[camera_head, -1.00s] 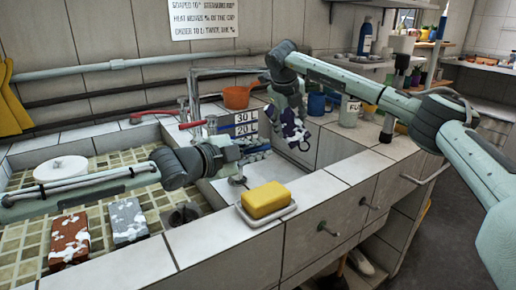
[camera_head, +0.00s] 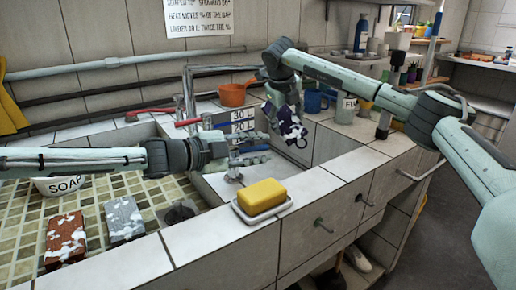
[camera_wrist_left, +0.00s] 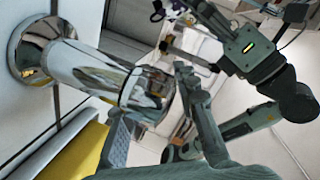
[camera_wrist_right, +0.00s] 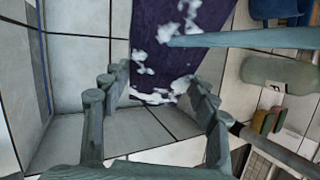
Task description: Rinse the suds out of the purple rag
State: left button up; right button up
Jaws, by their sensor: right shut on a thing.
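The purple rag (camera_head: 285,122), with white suds on it, hangs from my right gripper (camera_head: 281,98) above the right basin. In the right wrist view the rag (camera_wrist_right: 180,50) is held at the fingertips, with suds along its lower edge and middle. My left gripper (camera_head: 243,156) is beside the basin divider, low near a chrome fitting (camera_head: 234,172). In the left wrist view its fingers (camera_wrist_left: 158,105) are apart, with the chrome fitting (camera_wrist_left: 90,75) close by; whether they touch it I cannot tell. A chrome tap (camera_head: 190,90) with a red handle stands behind.
A yellow sponge (camera_head: 262,194) lies on a white dish (camera_head: 240,216) on the front edge. A soapy red brick (camera_head: 66,236) and grey brick (camera_head: 124,218) lie in the left tiled basin, near a SOAP pot (camera_head: 62,185). An orange pan (camera_head: 234,94) and blue mug (camera_head: 313,102) stand behind.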

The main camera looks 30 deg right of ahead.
pick_arm(q)
jog(key=shift+a, duration=0.1)
jog(key=shift+w+a, duration=0.1)
jog(key=shift+a, duration=0.05)
jog(key=v, duration=1.1)
jog(key=shift+a, duration=0.3)
jog(key=shift+r, duration=0.15)
jog(key=shift+c, duration=0.2)
